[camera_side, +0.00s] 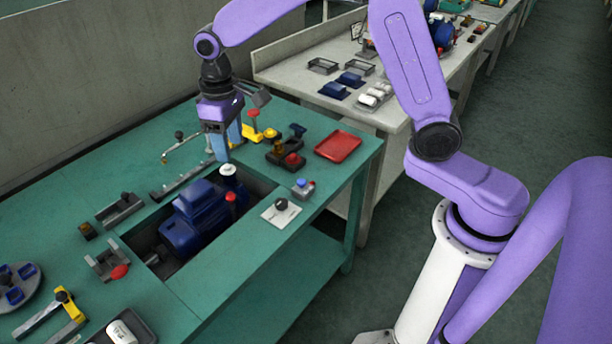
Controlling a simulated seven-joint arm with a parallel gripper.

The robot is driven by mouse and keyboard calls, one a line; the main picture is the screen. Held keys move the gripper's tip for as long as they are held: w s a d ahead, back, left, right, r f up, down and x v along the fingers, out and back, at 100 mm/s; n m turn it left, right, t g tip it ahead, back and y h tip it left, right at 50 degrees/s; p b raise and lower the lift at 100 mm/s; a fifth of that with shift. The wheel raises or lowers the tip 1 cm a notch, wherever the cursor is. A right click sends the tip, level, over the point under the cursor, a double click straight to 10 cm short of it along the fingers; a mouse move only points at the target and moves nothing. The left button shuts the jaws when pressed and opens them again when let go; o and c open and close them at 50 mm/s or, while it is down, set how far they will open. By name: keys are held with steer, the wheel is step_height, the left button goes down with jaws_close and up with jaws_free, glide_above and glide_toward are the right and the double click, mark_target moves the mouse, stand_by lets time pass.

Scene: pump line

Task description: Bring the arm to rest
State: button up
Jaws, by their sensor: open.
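My arm is purple and reaches from the right over the green bench (60,225). My gripper (227,150) points down above the far part of the bench, near the far end of the recess that holds a blue pump (188,222). Its blue fingers are open, and I see nothing between them. A white-topped part (228,172) stands just below the fingers in this view; I cannot tell the height gap between them.
A red tray (338,146), a dark block with red and amber knobs (285,155) and a yellow clamp (262,134) lie near the gripper. A white plate with a black knob (282,211) is at the bench's right edge. A grey wall (90,75) runs behind.

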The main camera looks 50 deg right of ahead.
steer(key=s+d+n, duration=0.2)
steer(key=s+d, duration=0.1)
steer(key=s, duration=0.7)
steer(key=s+d+r+n, duration=0.1)
steer(key=s+d+n, duration=0.2)
steer(key=s, duration=0.7)
steer(key=s+d+r+n, duration=0.1)
steer(key=s+d, duration=0.3)
steer(key=s, duration=0.6)
steer(key=shift+s+d+n, duration=0.3)
steer(key=shift+s+n, duration=0.05)
steer(key=shift+n, duration=0.55)
